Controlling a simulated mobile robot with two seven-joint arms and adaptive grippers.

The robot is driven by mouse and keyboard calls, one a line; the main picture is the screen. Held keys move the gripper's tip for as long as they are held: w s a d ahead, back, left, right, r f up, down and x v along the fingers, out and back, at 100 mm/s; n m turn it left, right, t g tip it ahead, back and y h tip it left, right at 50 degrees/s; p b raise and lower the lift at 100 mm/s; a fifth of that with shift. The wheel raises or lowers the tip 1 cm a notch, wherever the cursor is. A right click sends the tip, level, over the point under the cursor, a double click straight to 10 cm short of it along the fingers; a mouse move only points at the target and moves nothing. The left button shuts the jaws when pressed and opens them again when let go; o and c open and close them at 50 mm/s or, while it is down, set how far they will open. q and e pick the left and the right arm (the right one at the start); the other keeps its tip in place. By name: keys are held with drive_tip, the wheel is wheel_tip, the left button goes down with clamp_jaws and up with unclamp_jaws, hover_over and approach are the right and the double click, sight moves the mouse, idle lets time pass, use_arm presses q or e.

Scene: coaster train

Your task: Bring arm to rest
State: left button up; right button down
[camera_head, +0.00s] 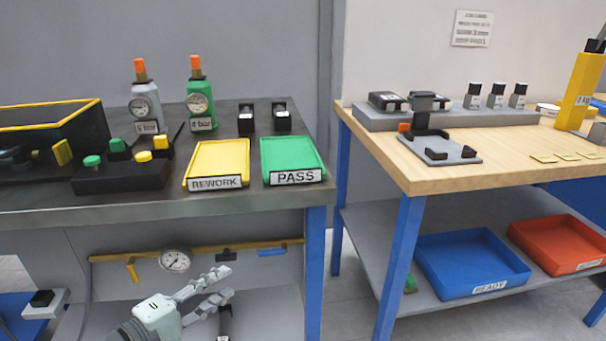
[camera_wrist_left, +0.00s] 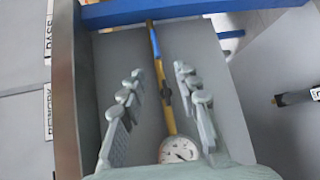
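My left gripper (camera_head: 218,288) shows at the bottom of the head view, in front of the dark bench and below its top. Its two fingers are spread apart with nothing between them. In the left wrist view the fingers (camera_wrist_left: 160,95) also stand apart, with a yellow rail (camera_wrist_left: 168,112) and a round gauge (camera_wrist_left: 180,150) behind the gap. My right gripper is in neither view.
The dark bench (camera_head: 120,211) holds a yellow REWORK tray (camera_head: 217,160) and a green PASS tray (camera_head: 290,155). A wooden-topped table (camera_head: 440,178) stands to the right, with a blue READY bin (camera_head: 470,265) and a red bin (camera_head: 558,243) on its lower shelf. A floor gap separates the two.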

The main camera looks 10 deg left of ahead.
use_arm(q)
drive_tip(key=s+f+m+g+y, duration=0.1)
drive_tip(key=s+f+m+g, duration=0.25)
drive_tip(key=f, duration=0.65)
drive_tip(key=s+f+m+g+y, duration=0.2)
drive_tip(key=s+f+m, duration=0.15)
drive_tip(key=f, duration=0.55)
drive_tip(key=s+a+f+m+g+y, duration=0.1)
drive_tip(key=s+f+m+g+y, duration=0.1)
drive_tip(key=s+f, duration=0.4)
drive_tip(key=s+a+f+m+g+y, duration=0.2)
drive_tip(key=s+f+m, duration=0.4)
drive_tip(key=f, duration=0.3)
drive_tip(key=shift+s+a+g+y, duration=0.2)
drive_tip(key=shift+g+y, duration=0.4)
drive_tip(key=shift+g, duration=0.45)
drive_tip(key=shift+a, duration=0.1)
